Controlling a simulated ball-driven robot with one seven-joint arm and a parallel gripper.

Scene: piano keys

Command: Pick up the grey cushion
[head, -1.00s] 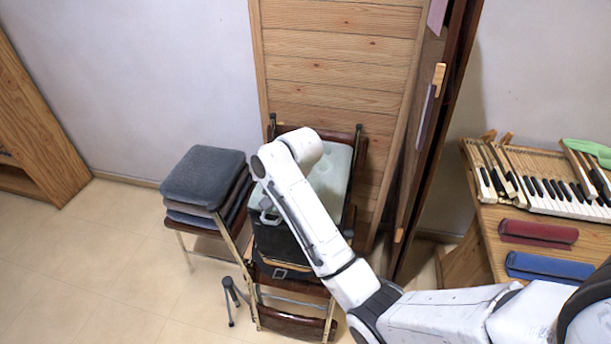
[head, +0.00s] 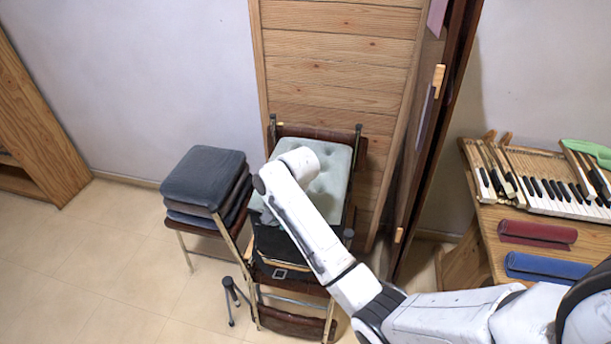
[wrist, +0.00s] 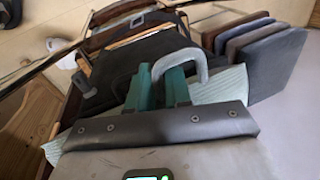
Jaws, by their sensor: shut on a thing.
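A pale grey-green tufted cushion (head: 333,162) lies on top of a stack on the folding chair in front of the wooden panel. It also shows in the wrist view (wrist: 228,88), behind and on both sides of the fingers. My gripper (wrist: 160,75) has green fingers and is shut at the cushion, at its near left side. The exact grip is hard to see. In the head view my wrist hides the fingers and part of the cushion.
Dark grey cushions (head: 203,178) are stacked on a second chair to the left. Black cases (head: 277,243) lie under the pale cushion. A small tripod (head: 231,298) stands on the floor. A piano keyboard (head: 550,185) with red and blue rolls is at right.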

